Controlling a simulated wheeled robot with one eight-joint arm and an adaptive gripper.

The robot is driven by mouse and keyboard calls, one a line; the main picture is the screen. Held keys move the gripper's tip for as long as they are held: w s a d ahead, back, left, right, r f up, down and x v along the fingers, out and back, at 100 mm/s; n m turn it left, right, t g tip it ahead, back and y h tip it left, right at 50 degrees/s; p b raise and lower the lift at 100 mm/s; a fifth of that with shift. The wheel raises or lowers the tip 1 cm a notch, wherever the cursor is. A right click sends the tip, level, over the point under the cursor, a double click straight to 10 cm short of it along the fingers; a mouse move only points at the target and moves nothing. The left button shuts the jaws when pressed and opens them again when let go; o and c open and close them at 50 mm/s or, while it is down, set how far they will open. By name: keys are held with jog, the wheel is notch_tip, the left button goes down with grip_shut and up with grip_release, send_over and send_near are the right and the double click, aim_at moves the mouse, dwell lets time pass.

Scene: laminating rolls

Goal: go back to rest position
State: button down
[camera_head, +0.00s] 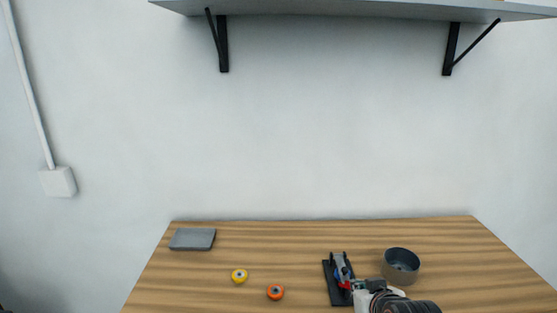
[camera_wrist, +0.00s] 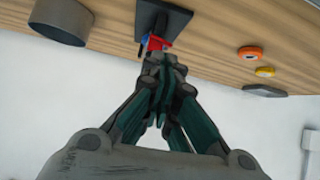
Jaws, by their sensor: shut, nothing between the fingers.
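My gripper (camera_wrist: 163,68) is shut and empty in the wrist view, its fingertips together close to a small device with blue and red parts (camera_wrist: 156,42) on a black base (camera_wrist: 165,14). I cannot tell whether the fingertips touch it. In the head view my gripper (camera_head: 350,285) reaches in from the lower right, by the front of the same device (camera_head: 339,268). My gripper hides part of the device and its base.
A grey round bowl (camera_head: 401,266) stands right of the device. An orange roll (camera_head: 275,292) and a yellow roll (camera_head: 239,275) lie left of it. A grey flat pad (camera_head: 192,239) lies at the back left of the wooden table (camera_head: 290,240). A shelf (camera_head: 340,8) hangs above.

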jog(key=s+r+g, duration=0.3)
jog(key=s+r, duration=0.5)
jog(key=s, duration=0.5)
jog(key=shift+s+d+r+m, duration=0.2)
jog(key=shift+s+r+m, duration=0.1)
jog(key=shift+m, duration=0.1)
dwell(0.8)
